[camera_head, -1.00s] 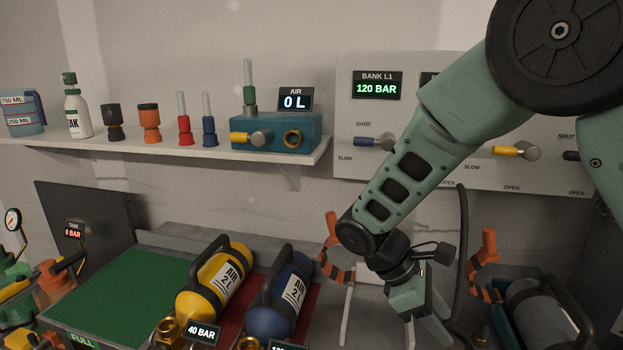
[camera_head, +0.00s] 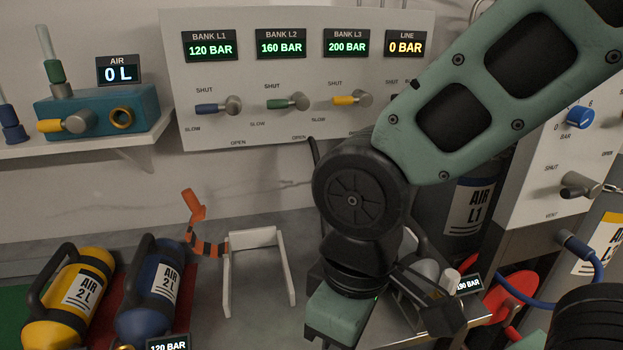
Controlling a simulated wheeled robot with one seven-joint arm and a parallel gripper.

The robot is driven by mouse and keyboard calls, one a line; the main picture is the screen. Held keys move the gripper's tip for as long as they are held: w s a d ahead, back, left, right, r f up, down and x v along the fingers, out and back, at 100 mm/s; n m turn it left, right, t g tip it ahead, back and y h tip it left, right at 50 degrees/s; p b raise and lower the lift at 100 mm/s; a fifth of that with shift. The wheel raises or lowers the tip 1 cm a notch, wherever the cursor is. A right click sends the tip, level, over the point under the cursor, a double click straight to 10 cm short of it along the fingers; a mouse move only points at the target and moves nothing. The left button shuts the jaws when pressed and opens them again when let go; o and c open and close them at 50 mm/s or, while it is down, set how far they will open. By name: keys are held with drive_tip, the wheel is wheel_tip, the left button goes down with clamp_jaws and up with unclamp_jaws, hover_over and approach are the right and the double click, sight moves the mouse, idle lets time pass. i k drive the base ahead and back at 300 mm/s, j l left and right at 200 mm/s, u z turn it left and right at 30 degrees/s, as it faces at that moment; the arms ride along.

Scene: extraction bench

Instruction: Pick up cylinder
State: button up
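A yellow cylinder (camera_head: 52,325) and a blue cylinder (camera_head: 138,324), both labelled AIR 2 L and fitted with black carry handles, lie side by side at the lower left. A display at the blue one's lower end reads 120 BAR. Part of a grey cylinder (camera_head: 427,270) shows behind my arm, beside a partly covered pressure display. My gripper (camera_head: 340,318) is at the bottom middle, right of the blue cylinder and apart from it.
A valve panel (camera_head: 215,80) is on the wall behind. Large cylinders, a blue hose (camera_head: 545,304) and a red part (camera_head: 511,292) crowd the right.

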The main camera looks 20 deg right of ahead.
sight(413, 252)
drive_tip(key=j+z, duration=0.15)
drive_tip(key=z, duration=0.65)
